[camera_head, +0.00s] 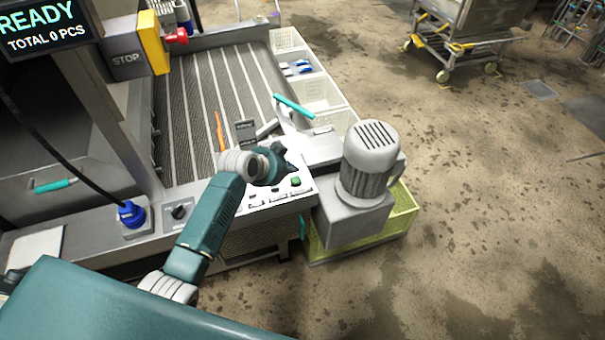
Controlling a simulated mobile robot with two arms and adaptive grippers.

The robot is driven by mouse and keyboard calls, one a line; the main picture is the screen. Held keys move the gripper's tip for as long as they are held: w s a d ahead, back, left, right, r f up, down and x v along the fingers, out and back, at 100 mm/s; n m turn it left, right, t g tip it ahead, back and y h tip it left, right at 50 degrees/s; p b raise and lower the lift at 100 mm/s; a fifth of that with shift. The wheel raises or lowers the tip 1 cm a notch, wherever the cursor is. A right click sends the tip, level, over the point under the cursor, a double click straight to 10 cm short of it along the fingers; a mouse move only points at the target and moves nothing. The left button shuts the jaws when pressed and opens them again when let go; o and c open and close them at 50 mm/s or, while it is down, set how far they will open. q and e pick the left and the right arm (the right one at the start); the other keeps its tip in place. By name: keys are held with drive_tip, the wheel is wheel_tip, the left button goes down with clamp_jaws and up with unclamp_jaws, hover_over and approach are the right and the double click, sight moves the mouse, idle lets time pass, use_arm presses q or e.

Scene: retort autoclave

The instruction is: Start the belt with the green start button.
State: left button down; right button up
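The green start button (296,181) sits on the right part of a light control panel (271,200) at the near end of the belt. The grey slatted belt (190,100) stretches away behind the panel. My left gripper (284,168) is dark and hovers over the panel, just above and left of the green button in the picture. Its fingers are small and partly hidden by the wrist, so I cannot tell whether they are open or shut, or whether they touch the panel. My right gripper is not in view.
A grey motor (369,160) stands close to the right of the panel, above a yellow crate (402,222). White bins (318,92) line the belt's right side. A red knob (177,36) on a yellow box and a STOP sign (126,60) are at upper left. Open floor lies right.

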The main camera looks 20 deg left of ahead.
use_arm(q)
drive_tip(key=shift+m+t, duration=0.3)
drive_tip(key=shift+m, duration=0.1)
drive_tip(key=w+r, duration=0.2)
drive_tip(key=r, duration=0.1)
drive_tip(key=shift+w+d+r, duration=0.15)
drive_tip(key=shift+w+d, duration=0.05)
drive_tip(key=shift+w, duration=0.2)
drive_tip(key=b, duration=0.7)
hover_over(295, 182)
wheel_tip(295, 182, down, 8)
drive_tip(key=shift+w+r, duration=0.1)
drive_tip(key=shift+f, duration=0.55)
drive_tip(key=shift+f+b, duration=0.1)
drive_tip(key=shift+b, duration=0.25)
drive_tip(key=shift+f, duration=0.3)
